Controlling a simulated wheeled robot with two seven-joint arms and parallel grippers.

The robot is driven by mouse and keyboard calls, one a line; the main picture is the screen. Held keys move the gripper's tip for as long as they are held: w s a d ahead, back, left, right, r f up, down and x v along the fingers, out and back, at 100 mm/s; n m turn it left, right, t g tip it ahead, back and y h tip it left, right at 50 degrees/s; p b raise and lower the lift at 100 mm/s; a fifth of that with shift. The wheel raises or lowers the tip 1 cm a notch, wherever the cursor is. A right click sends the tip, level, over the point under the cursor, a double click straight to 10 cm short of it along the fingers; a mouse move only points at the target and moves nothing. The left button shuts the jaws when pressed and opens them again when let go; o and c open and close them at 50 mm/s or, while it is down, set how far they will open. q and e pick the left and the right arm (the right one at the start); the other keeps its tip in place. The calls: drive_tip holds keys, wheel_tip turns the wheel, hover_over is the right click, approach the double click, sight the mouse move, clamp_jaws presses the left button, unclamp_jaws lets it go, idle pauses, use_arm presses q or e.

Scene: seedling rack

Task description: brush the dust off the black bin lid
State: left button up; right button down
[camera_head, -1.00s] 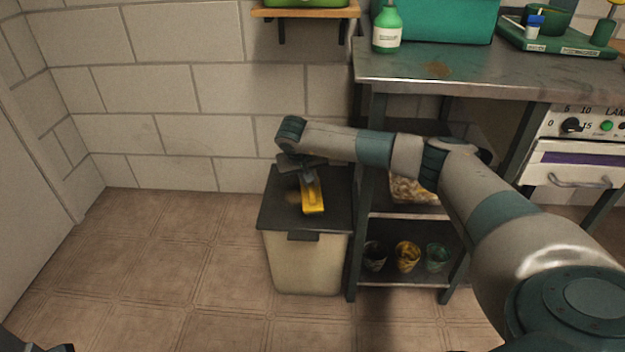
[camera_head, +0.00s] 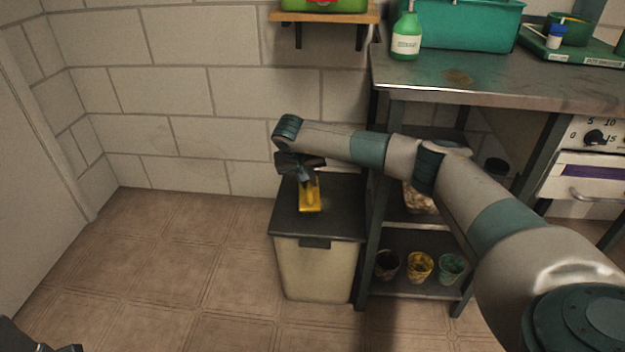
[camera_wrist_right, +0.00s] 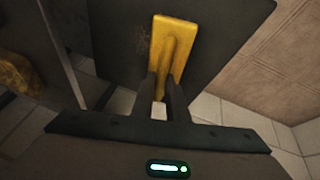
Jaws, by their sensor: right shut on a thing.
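The black bin lid (camera_head: 342,225) lies flat on a cream bin (camera_head: 318,271) beside the metal table. My right gripper (camera_head: 302,178) is above the lid, shut on the handle of a yellow brush (camera_head: 310,197). The brush is over the lid's left half; whether it touches the lid I cannot tell. In the right wrist view the brush (camera_wrist_right: 172,45) is between the fingers (camera_wrist_right: 160,95), over the dark lid (camera_wrist_right: 215,45). A faint dusty patch shows beside the brush. A dark part of my left gripper (camera_head: 40,342) shows at the lower left corner; its fingers are unclear.
The metal table (camera_head: 480,82) with a lower shelf of several small pots (camera_head: 420,267) stands right of the bin. A green bottle (camera_head: 406,35) and teal box (camera_head: 470,25) are on the table. A tiled wall is behind; the floor at left is free.

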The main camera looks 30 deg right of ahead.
drive_tip(key=shift+a+f, duration=0.3)
drive_tip(key=shift+w+a, duration=0.1)
drive_tip(key=shift+a, duration=0.05)
drive_tip(key=shift+w+a+f+b, duration=0.1)
drive_tip(key=shift+w+a+b, duration=0.15)
drive_tip(key=shift+w+a, duration=0.35)
drive_tip(key=shift+w+a+f+b, duration=0.1)
drive_tip(key=shift+w+a+b, duration=0.2)
drive_tip(key=shift+a, duration=0.4)
drive_tip(key=shift+w+d+r, duration=0.1)
drive_tip(key=shift+w, duration=0.05)
drive_tip(key=shift+p, duration=0.3)
drive_tip(key=shift+s+d+r+p, duration=0.1)
drive_tip(key=shift+s+d+p, duration=0.4)
drive_tip(key=shift+d, duration=0.15)
drive_tip(key=shift+s+d+r+p, duration=0.1)
drive_tip(key=shift+s+d+p, duration=0.45)
drive_tip(key=shift+d, duration=0.35)
